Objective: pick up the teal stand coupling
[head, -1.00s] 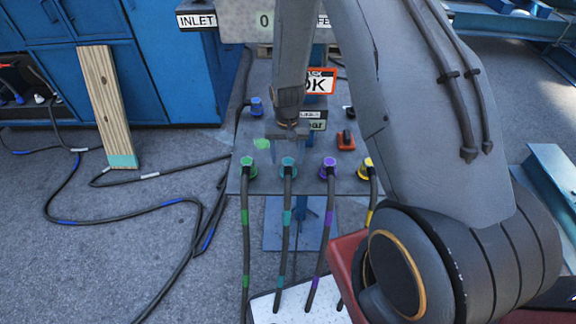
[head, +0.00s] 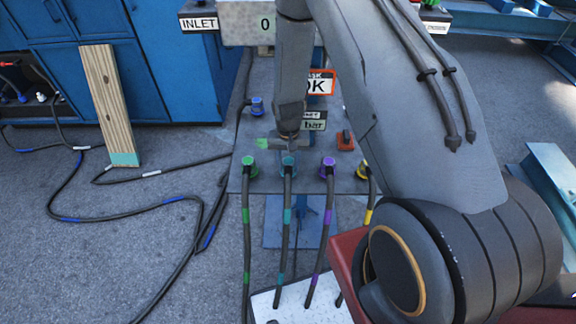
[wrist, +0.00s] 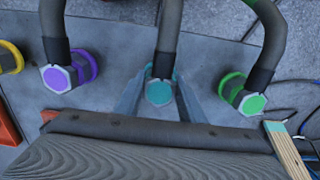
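The teal stand coupling (head: 288,164) sits on the grey stand panel, with a dark hose running down from it. In the wrist view its teal hex face (wrist: 159,92) is in the centre. My gripper (wrist: 161,78) points at it, with one finger on each side of the coupling. The fingers are apart, and no firm contact can be made out. In the head view my gripper (head: 288,150) is just above the coupling, and its fingertips are hard to make out.
A green coupling (head: 249,165) is to the left, and purple (head: 327,166) and yellow (head: 363,168) couplings are to the right, all with hoses. A blue coupling (head: 257,106) and a red knob (head: 345,140) are higher on the panel. A wooden plank (head: 110,105) stands at left.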

